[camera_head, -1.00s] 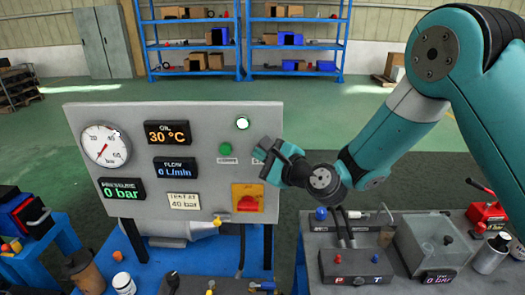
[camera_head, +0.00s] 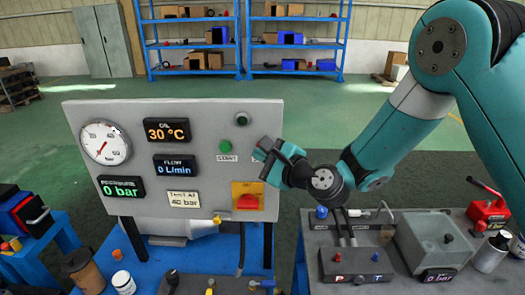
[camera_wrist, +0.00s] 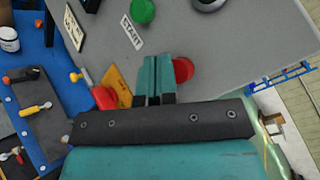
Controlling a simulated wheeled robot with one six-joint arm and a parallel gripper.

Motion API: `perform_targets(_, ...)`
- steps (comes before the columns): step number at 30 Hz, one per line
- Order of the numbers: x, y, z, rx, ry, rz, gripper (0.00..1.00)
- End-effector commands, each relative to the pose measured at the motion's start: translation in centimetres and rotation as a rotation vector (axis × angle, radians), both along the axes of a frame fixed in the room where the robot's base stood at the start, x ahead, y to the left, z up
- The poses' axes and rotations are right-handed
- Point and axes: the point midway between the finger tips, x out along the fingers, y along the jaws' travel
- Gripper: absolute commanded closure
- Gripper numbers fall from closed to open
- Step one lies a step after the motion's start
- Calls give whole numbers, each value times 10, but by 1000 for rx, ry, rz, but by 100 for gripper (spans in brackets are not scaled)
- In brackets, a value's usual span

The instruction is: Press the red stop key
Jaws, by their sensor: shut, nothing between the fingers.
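The red stop key (camera_wrist: 183,70) shows in the wrist view, partly covered by the fingers of my gripper (camera_wrist: 158,62). My gripper is shut and empty, its tips at the panel's right side. In the head view my gripper (camera_head: 266,154) hides most or all of the key. I cannot tell whether the tips touch the key or how deep it sits. The green start key (camera_head: 225,147) is to the left of the gripper, and it also shows in the wrist view (camera_wrist: 143,10). The round lamp (camera_head: 242,119) above is dark green.
A larger red knob (camera_head: 248,202) on a yellow plate sits just below my gripper on the grey panel (camera_head: 150,222). Displays read 30 °C, 0 L/min and 0 bar.

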Motion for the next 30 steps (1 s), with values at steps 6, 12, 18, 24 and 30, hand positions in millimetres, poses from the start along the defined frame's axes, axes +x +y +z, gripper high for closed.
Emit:
perform_targets(6, -2, 0, 0, 0, 0, 1, 100)
perform_targets(12, -6, 1, 0, 0, 0, 2, 100)
perform_targets(18, -24, 1, -2, 0, 0, 2, 100)
perform_targets(24, -44, 2, -2, 1, 0, 2, 100)
perform_targets(30, -53, 2, 0, 0, 0, 1, 100)
